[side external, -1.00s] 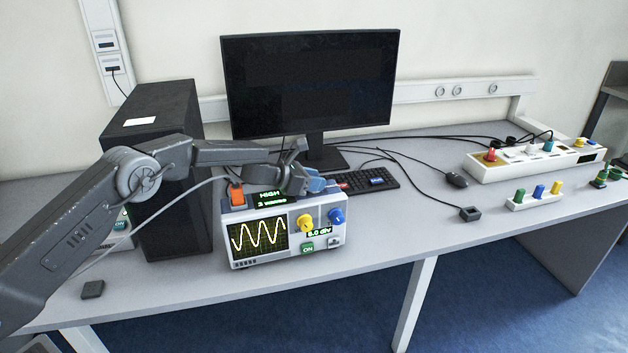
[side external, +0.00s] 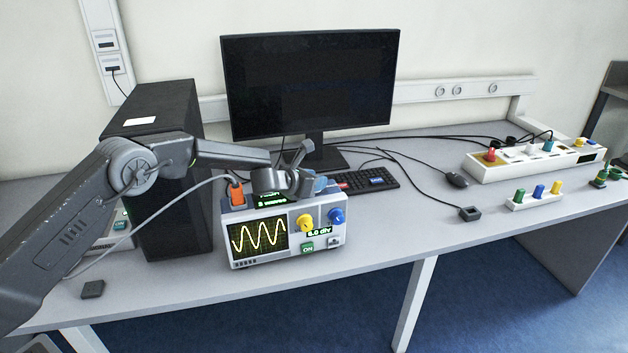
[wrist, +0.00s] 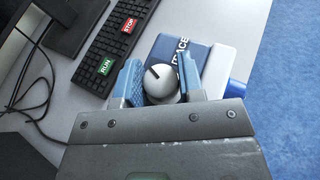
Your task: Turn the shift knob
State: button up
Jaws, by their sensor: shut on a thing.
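The oscilloscope-like box (side external: 285,228) stands on the desk, with a wave on its screen (side external: 259,238). A round grey knob (wrist: 161,83) with a dark pointer line sits on its top, beside a blue label panel (wrist: 177,57). My gripper (wrist: 160,79) is shut on this knob, with a blue pad on each side. In the side view my gripper (side external: 318,185) is over the box's back right corner and the knob is hidden. A yellow knob (side external: 305,222) and a blue knob (side external: 337,215) are on the front.
An orange switch (side external: 237,194) and a green display (side external: 270,201) are on the box's top. Behind are a keyboard (side external: 380,183), a monitor (side external: 312,85) and a black tower (side external: 165,170). Cables and a mouse (side external: 456,180) lie to the right.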

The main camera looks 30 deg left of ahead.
jog(key=shift+r, duration=0.1)
jog(key=o, duration=0.9)
jog(key=shift+s, duration=0.1)
jog(key=v, duration=1.3)
jog(key=shift+s+a, duration=0.15)
jog(key=shift+s, duration=0.1)
jog(key=shift+r, duration=0.1)
